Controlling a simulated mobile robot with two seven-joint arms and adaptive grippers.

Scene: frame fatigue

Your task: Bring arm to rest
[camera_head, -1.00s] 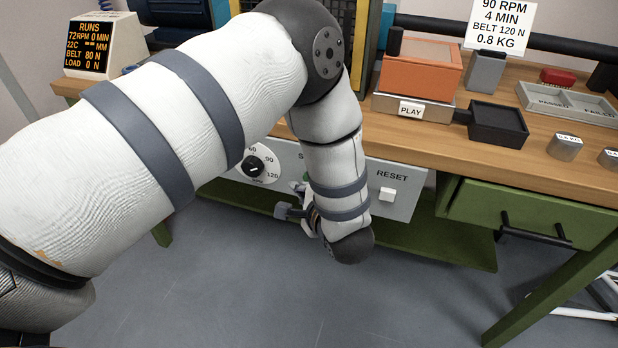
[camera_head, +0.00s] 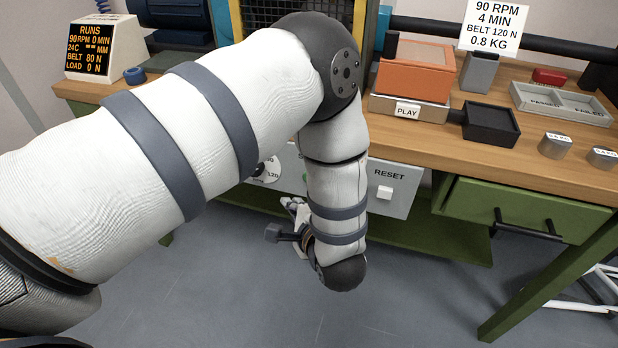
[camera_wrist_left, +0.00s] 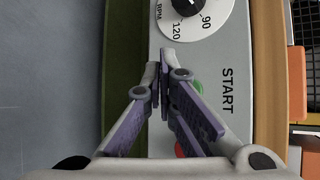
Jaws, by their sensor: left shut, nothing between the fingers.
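My left arm reaches in from the left in the head view, bent down at the elbow in front of the workbench. My left gripper (camera_head: 291,206) is mostly hidden behind the wrist, low in front of the grey control panel (camera_head: 398,201). In the left wrist view the gripper (camera_wrist_left: 160,62) is shut and empty, its fingertips together in front of the panel below the RPM dial (camera_wrist_left: 186,8). The green START button (camera_wrist_left: 198,89) and a red button (camera_wrist_left: 180,150) are partly hidden behind its fingers. My right gripper is not in view.
The bench (camera_head: 420,146) carries an orange box (camera_head: 417,79), a black tray (camera_head: 490,124), a divided grey tray (camera_head: 561,104) and weights (camera_head: 555,145). A display (camera_head: 92,49) reads 90 RPM. A green drawer (camera_head: 520,207) is at right. Floor (camera_head: 390,300) in front is clear.

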